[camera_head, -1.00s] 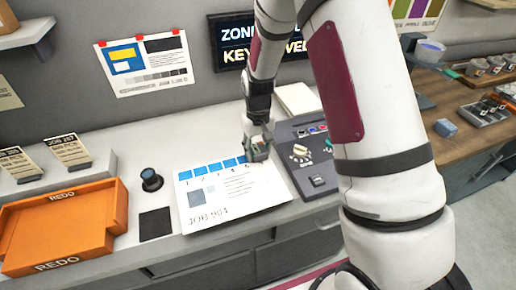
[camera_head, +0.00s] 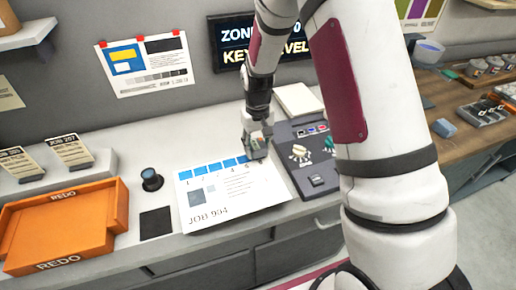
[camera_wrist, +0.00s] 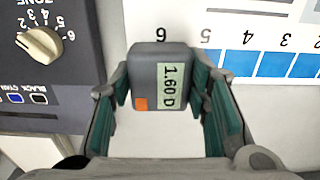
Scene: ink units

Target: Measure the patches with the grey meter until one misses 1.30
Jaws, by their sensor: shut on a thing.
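My gripper (camera_head: 257,143) is shut on the grey meter (camera_wrist: 160,75), with a green-padded finger on each side. The meter's pale display reads 1.60 D, and an orange square sits beside it. The meter is over the end of the patch row on the white JOB 904 sheet (camera_head: 232,200). In the wrist view, the blue patches (camera_wrist: 272,63) numbered 2 to 5 show to the right, upside down. The number 6 shows just beyond the meter, and its patch is hidden under the meter. I cannot tell whether the meter touches the sheet.
A dark console (camera_head: 305,165) with a zone knob (camera_wrist: 40,43) lies right of the sheet. Left of the sheet are a dark square (camera_head: 155,223), a dark round knob-like object (camera_head: 151,179) and an orange REDO tray (camera_head: 118,208). A wall screen (camera_head: 230,45) hangs behind.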

